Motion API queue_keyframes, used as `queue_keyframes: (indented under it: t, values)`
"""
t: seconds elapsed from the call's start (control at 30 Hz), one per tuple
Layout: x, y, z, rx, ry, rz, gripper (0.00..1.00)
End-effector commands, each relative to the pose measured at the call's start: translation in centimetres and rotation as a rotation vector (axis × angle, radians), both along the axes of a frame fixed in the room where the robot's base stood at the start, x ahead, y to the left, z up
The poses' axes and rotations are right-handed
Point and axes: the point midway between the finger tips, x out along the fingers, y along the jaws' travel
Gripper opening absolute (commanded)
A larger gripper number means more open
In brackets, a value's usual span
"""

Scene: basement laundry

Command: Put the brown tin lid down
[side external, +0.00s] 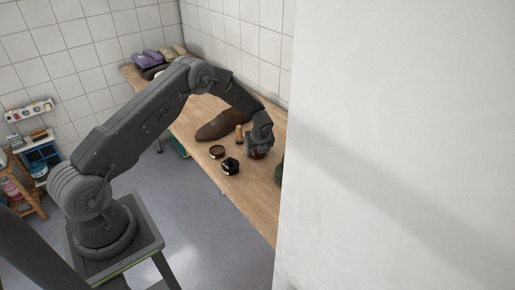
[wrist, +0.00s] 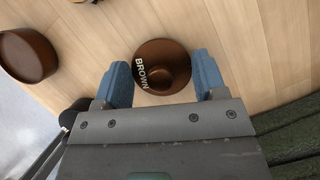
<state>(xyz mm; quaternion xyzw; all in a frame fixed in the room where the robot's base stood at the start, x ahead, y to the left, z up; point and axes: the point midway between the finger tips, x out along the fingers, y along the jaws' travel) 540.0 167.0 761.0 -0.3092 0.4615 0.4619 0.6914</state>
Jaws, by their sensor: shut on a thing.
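The brown tin lid (wrist: 165,49) is a round brown disc lettered "BROWN", with a darker round part at its middle. In the wrist view it sits between the blue fingers of my gripper (wrist: 163,72), which is shut on it. In the side view my gripper (side external: 257,153) is low over the right part of the wooden bench, and the lid is mostly hidden there. I cannot tell whether the lid touches the bench top. A round brown tin (side external: 217,152) stands to the left on the bench and shows in the wrist view (wrist: 28,55).
The wooden bench (side external: 250,195) runs along the tiled wall. A black jar (side external: 230,166) stands left of my gripper near the front edge. A brown shoe (side external: 219,126) and a wooden-handled item (side external: 239,132) lie behind. A dark green thing (wrist: 295,140) is close at right.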

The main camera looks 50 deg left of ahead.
Motion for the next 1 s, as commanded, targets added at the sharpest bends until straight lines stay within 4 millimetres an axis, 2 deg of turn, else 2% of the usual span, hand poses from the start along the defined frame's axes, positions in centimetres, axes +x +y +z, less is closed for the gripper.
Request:
queue_keyframes:
  t: [0.3, 0.33, 0.57, 0.83, 1.0]
  values:
    - [0.0, 0.0, -0.3, 0.0, -0.001, 0.0, 0.43]
    - [0.0, 0.0, -0.2, 0.001, -0.001, 0.0, 0.68]
    - [0.0, 0.0, -0.2, 0.0, -0.001, 0.0, 0.9]
    - [0.0, 0.0, 0.0, 0.001, -0.001, 0.0, 0.91]
    - [-0.1, -0.5, 1.7, 0.001, -0.003, -0.001, 0.91]
